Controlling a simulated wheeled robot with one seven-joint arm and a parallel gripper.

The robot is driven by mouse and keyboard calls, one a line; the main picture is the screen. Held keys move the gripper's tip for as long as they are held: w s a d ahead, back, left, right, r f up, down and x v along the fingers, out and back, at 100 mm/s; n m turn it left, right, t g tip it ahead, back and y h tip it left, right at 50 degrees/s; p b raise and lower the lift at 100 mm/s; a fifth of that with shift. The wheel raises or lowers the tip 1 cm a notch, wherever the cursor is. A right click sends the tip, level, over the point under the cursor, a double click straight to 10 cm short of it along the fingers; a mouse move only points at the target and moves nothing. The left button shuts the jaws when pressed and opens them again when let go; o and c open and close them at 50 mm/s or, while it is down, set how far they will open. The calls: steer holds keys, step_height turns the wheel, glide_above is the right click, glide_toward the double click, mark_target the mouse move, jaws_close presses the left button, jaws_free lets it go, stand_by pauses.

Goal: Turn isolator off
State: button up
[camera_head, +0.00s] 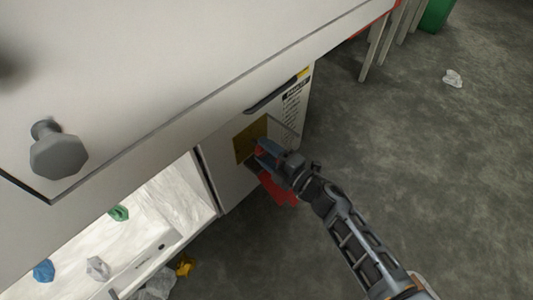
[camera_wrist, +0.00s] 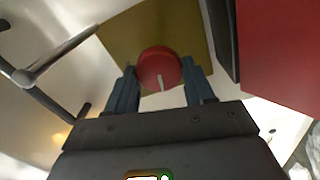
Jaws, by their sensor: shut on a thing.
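The isolator is a round red knob (camera_wrist: 159,68) with a white pointer mark, set on a square yellow plate (camera_wrist: 128,35). In the wrist view the pointer mark points toward the bottom of the picture. My gripper (camera_wrist: 162,88) has one blue-grey finger on each side of the knob and is shut on it. In the head view my gripper (camera_head: 268,155) is at the yellow plate (camera_head: 247,142) on the white cabinet front. There it hides most of the knob.
A red panel (camera_head: 278,190) sits just below my gripper and shows at right in the wrist view (camera_wrist: 285,50). A dark bar handle (camera_head: 275,92) is above the plate. An open lit compartment (camera_head: 140,240) holds crumpled gloves. Floor at right is mostly clear.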

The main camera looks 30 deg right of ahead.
steer(key=shift+f+n+b, duration=0.15)
steer(key=shift+n+b, duration=0.25)
steer(key=shift+n, duration=0.8)
steer(key=o, duration=1)
steer(key=shift+s, duration=0.1)
steer(key=p+v, duration=0.1)
steer(key=v, duration=0.6)
steer(key=shift+s+p, duration=0.3)
steer(key=shift+p, duration=0.1)
steer(key=shift+d, duration=0.1)
